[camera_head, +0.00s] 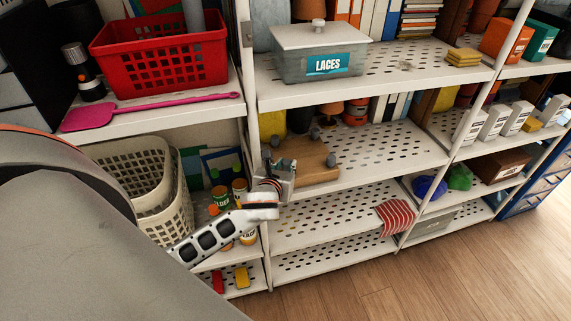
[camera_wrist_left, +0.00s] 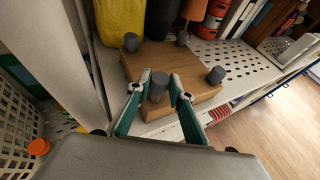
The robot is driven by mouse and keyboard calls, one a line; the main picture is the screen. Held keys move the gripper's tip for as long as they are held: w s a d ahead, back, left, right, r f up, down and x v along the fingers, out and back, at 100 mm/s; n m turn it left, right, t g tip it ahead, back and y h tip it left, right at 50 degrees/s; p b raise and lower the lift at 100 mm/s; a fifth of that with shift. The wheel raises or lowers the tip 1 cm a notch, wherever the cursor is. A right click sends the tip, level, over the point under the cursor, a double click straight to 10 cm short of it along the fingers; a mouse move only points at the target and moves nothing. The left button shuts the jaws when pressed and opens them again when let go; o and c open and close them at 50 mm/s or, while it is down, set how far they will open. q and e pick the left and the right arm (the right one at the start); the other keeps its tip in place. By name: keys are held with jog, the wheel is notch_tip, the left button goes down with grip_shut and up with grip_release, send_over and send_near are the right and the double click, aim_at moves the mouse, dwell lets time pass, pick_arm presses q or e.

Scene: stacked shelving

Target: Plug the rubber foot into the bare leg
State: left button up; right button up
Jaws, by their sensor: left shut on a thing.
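A low wooden piece (camera_head: 312,156) lies on the middle shelf with grey rubber feet pointing up; it fills the centre of the left wrist view (camera_wrist_left: 165,60). Three grey feet stand at its other corners: back left (camera_wrist_left: 130,42), back right (camera_wrist_left: 183,38) and front right (camera_wrist_left: 217,75). My left gripper (camera_head: 282,170) is at its near left corner. In the left wrist view, its green fingers (camera_wrist_left: 160,90) are shut on a grey rubber foot (camera_wrist_left: 158,84). The foot hides what lies under it, so I cannot tell whether it touches the bare leg. My right gripper is out of view.
A shelf upright (camera_head: 253,130) stands close left of my gripper. A clear LACES box (camera_head: 318,62) sits on the shelf above. A yellow item (camera_wrist_left: 122,18) stands behind the wooden piece. Perforated shelf (camera_head: 400,145) is free to its right.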

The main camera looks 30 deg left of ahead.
aim_at(285, 167)
pick_arm(q)
jog(key=shift+f, duration=1.15)
jog(key=o, duration=0.9)
notch_tip(285, 167, up, 10)
jog(key=shift+r, duration=0.1)
dwell(0.8)
